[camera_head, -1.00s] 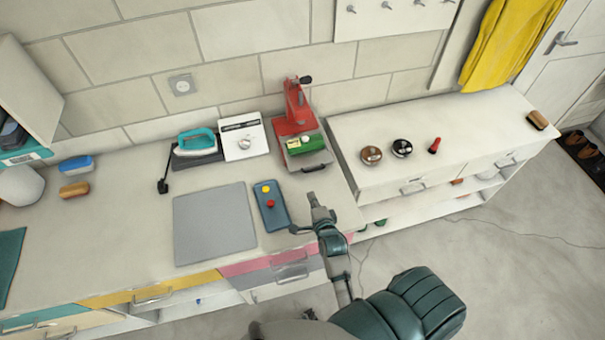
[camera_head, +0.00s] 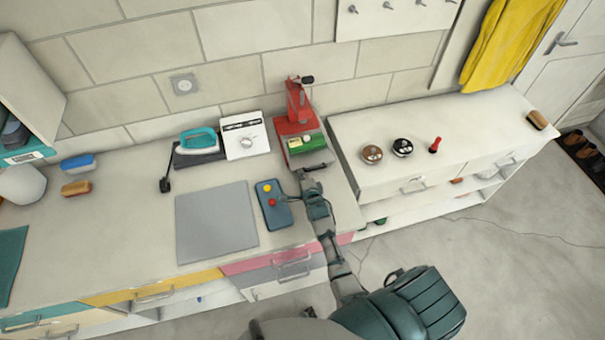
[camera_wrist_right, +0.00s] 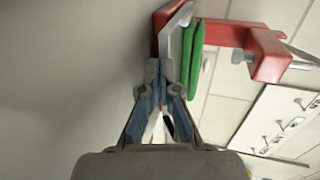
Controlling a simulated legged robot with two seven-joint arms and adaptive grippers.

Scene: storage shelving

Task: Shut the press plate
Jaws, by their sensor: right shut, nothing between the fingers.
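The red press (camera_head: 297,112) stands on the counter against the tiled wall. Its green part (camera_head: 308,143) and a dark handle at the front edge show below the red frame. My right gripper (camera_head: 303,175) is just in front of that edge, shut and empty. In the right wrist view my fingertips (camera_wrist_right: 166,66) are close together beside the grey plate (camera_wrist_right: 173,42) and the green slab (camera_wrist_right: 193,60), with the red frame (camera_wrist_right: 266,55) beyond. Whether they touch the plate is not clear. My left gripper is not in view.
A blue box with coloured buttons (camera_head: 273,204) lies left of my right forearm, beside a grey mat (camera_head: 216,222). A teal iron (camera_head: 198,142) and a white device (camera_head: 245,140) stand left of the press.

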